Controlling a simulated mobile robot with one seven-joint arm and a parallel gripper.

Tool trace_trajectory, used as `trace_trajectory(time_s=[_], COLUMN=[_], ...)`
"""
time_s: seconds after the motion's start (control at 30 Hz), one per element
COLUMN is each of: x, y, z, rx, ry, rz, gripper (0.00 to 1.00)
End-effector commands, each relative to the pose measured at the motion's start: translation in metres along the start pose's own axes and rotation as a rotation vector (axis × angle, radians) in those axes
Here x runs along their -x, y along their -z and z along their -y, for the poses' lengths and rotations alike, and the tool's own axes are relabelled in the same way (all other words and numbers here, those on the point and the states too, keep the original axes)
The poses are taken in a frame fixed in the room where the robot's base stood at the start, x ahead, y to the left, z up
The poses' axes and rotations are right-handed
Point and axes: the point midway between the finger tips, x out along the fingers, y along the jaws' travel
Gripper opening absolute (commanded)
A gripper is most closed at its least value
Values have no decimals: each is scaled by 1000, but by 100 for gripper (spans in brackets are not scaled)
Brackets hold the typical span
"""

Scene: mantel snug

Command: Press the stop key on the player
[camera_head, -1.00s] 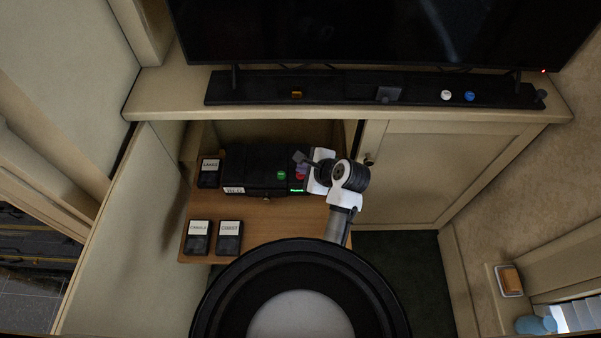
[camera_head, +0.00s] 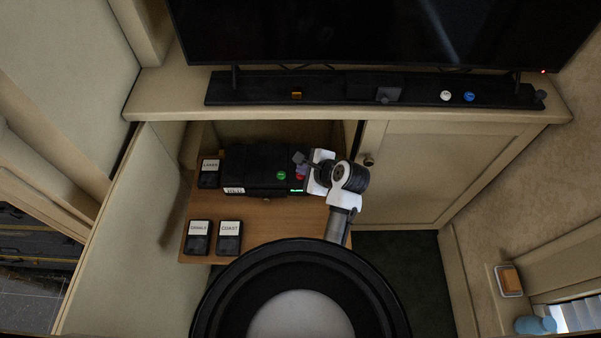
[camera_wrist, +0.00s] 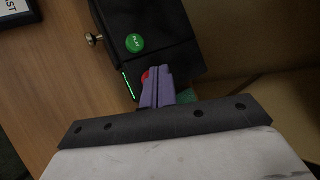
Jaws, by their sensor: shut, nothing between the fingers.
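The black player (camera_head: 250,168) sits on a wooden shelf in the open cabinet. On its top are a green round key marked PLAY (camera_head: 281,175) and a red key (camera_head: 299,177), beside a small lit green display. In the wrist view the player (camera_wrist: 170,25) shows with its green key (camera_wrist: 135,43). Only an edge of the red key (camera_wrist: 145,75) shows there, the rest hidden by my fingers. My gripper (camera_wrist: 159,70) is shut and empty, its tips over or against the red key; I cannot tell if they touch. My gripper also shows in the head view (camera_head: 300,160).
Labelled black cassettes lie on the wooden shelf (camera_head: 267,238): one left of the player (camera_head: 209,172), two in front (camera_head: 198,237) (camera_head: 229,237). A cabinet door (camera_head: 425,180) is at right. A ledge with a black bar (camera_head: 340,91) and a TV stands above.

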Motion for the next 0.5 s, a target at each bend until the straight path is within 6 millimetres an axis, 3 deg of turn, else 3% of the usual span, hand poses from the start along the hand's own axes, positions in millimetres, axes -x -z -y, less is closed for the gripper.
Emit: trace_trajectory(time_s=[0.5], x=[-4], y=[3], z=[-3], rx=[0], ry=[0], rz=[0], gripper=[0])
